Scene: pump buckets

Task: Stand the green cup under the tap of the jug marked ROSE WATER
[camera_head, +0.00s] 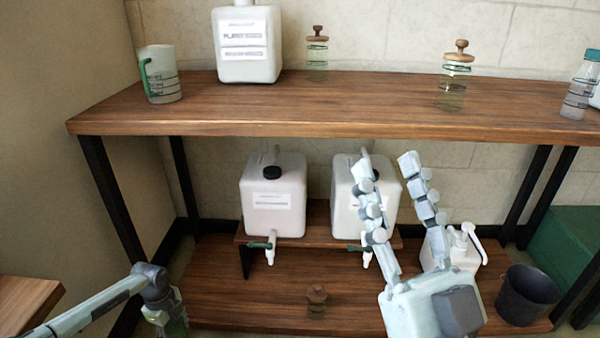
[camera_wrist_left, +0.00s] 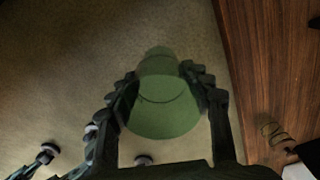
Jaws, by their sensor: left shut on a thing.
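My left gripper (camera_wrist_left: 158,74) is shut on a see-through green cup (camera_wrist_left: 162,118) in the left wrist view. In the head view the left gripper (camera_head: 160,312) is low at the left, beside the lower shelf, and partly hides the cup. A white jug (camera_head: 273,195) with a black cap and a green-handled tap (camera_head: 262,245) stands on the low riser. A second white jug (camera_head: 345,200) with a tap (camera_head: 366,256) stands to its right, partly behind my right gripper (camera_head: 387,165), which is open and empty. Neither jug's label is readable here.
The upper shelf (camera_head: 330,100) holds another white jug (camera_head: 246,45), a measuring jug (camera_head: 160,75) and several glass jars.

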